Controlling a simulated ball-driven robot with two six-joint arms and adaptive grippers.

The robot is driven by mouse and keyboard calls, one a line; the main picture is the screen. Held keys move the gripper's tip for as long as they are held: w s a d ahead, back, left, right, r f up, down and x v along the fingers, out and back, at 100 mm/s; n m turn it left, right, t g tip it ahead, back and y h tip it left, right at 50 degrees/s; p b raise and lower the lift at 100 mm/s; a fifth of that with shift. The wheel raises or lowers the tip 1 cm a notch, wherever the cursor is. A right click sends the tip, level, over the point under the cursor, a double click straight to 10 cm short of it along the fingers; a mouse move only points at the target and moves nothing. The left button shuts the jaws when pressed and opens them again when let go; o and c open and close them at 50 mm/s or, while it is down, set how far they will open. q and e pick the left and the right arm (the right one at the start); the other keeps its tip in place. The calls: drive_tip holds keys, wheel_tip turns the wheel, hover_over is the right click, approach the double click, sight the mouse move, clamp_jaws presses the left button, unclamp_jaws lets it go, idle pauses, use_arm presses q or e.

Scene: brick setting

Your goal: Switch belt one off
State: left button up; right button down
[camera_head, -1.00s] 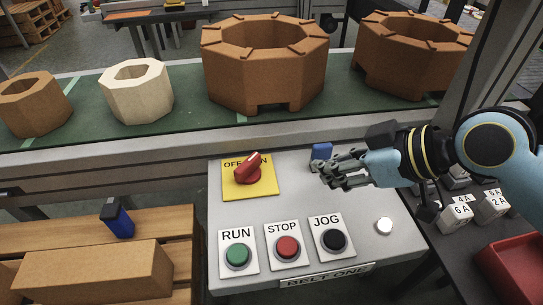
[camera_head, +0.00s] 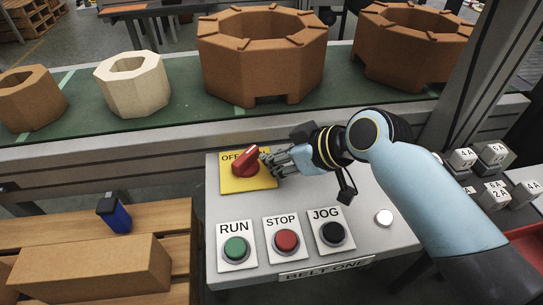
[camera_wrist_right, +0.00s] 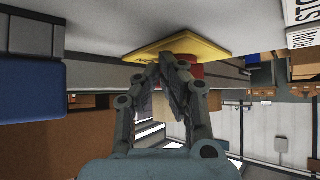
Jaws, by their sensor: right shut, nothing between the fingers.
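The belt one panel (camera_head: 330,270) is light grey and carries a red rotary switch (camera_head: 245,161) on a yellow plate (camera_head: 234,184) marked OFF and ON. The red handle slants, its upper end toward the ON side. Below it are a green RUN button (camera_head: 236,249), a red STOP button (camera_head: 286,241) and a black JOG button (camera_head: 332,233). My right gripper (camera_head: 266,160) is shut and empty, its fingertips at the right side of the red handle; I cannot tell if they touch. In the right wrist view the fingertips (camera_wrist_right: 167,58) partly hide the red switch (camera_wrist_right: 186,62).
Behind the panel, a green conveyor belt (camera_head: 180,112) carries brown and cream octagonal blocks. A wooden pallet (camera_head: 175,220) with a brown block (camera_head: 95,272) and a blue object (camera_head: 115,215) stands at the left.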

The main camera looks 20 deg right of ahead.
use_arm(q)
drive_tip(key=shift+a, duration=0.1)
use_arm(e)
drive_tip(key=shift+w+a, duration=0.25)
drive_tip(key=shift+w, duration=0.15)
